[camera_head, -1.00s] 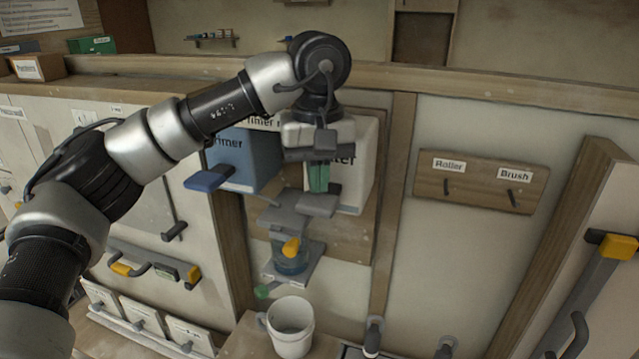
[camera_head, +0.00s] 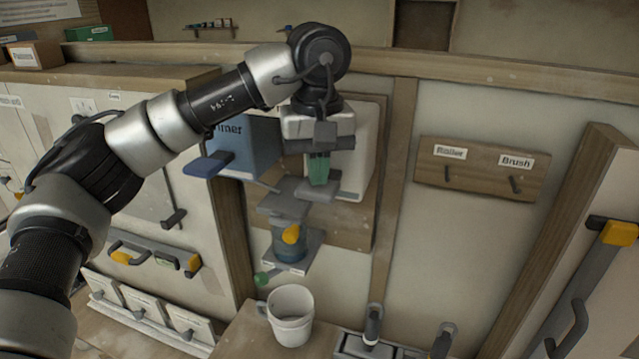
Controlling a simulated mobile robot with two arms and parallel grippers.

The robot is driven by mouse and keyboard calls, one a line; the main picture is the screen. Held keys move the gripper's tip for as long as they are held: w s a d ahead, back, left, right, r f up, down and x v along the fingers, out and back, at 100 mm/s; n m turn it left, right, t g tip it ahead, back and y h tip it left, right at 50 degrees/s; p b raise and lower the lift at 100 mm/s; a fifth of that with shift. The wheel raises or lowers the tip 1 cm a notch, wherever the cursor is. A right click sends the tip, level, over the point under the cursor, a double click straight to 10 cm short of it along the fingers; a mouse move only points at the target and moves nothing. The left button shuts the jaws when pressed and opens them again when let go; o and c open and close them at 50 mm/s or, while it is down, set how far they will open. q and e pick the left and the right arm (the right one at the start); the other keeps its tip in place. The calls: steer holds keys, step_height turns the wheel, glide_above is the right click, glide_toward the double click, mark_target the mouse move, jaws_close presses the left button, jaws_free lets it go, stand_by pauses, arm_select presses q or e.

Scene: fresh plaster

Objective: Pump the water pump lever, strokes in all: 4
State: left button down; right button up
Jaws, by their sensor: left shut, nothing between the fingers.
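The water pump is the white box (camera_head: 362,150) on the wall behind my left gripper; its label is mostly hidden by my arm. A grey flat paddle (camera_head: 318,193), which appears to be its lever, sticks out below the box. My left gripper (camera_head: 319,180) points down with its green fingers shut and empty. The fingertips overlap the back part of the paddle in this view; I cannot tell whether they touch it. Below stands a blue jar (camera_head: 292,250) with a yellow part, under a grey plate (camera_head: 283,206). My right gripper is not in view.
A blue primer box (camera_head: 245,145) with a blue paddle (camera_head: 208,164) is just left. A white mug (camera_head: 290,315) stands on the ledge below. A wooden board (camera_head: 482,175) with Roller and Brush labels hangs right. The wall between is clear.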

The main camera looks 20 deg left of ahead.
arm_select(q)
steer(key=shift+f+b, duration=0.85)
steer(key=shift+f, duration=0.55)
steer(key=shift+r+p, duration=1.85)
steer(key=shift+r, duration=0.5)
steer(key=shift+f, duration=0.15)
steer(key=shift+f+b, duration=1.75)
steer(key=shift+f, duration=0.55)
steer(key=shift+r+p, duration=1.8)
steer(key=shift+r, duration=0.6)
steer(key=shift+r+p, duration=1.95)
steer(key=shift+r, duration=0.6)
